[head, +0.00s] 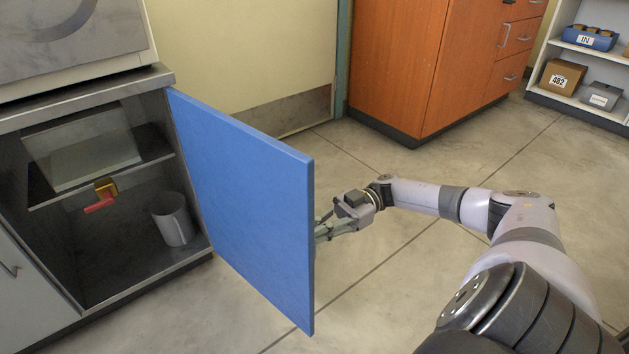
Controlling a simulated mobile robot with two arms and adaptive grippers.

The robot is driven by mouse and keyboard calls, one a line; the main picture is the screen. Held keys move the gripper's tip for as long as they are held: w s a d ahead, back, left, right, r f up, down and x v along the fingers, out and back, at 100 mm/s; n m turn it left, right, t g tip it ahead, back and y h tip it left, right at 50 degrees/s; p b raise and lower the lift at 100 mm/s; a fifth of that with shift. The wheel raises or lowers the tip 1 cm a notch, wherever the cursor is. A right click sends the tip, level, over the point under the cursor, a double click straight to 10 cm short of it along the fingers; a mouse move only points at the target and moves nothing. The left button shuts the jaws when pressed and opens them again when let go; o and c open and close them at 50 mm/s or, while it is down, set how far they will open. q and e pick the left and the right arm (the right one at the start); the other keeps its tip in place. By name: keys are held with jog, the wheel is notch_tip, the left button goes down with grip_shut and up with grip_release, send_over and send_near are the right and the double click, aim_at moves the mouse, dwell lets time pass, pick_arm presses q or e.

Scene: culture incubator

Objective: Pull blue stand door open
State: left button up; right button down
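The blue stand door (240,200) stands swung wide open, hinged at the right side of the metal stand (85,100). Its free edge points toward me, and the stand's inside is exposed. My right gripper (322,228) is at the far right side of the door, near its free edge. The door hides part of the fingertips, so I cannot tell whether they touch the door or how far apart they are. My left gripper is not in view.
An orange cabinet (400,70) and a shelf unit (575,98) stand behind. The grey floor (400,290) is clear.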

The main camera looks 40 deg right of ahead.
jog(key=c, duration=1.7)
grip_release()
jog(key=shift+s+d, duration=0.3)
jog(key=shift+d, duration=1.7)
jog(key=shift+s+d, duration=0.25)
jog(key=shift+d, duration=1.75)
jog(key=shift+s+d, duration=0.3)
jog(key=shift+d, duration=1.7)
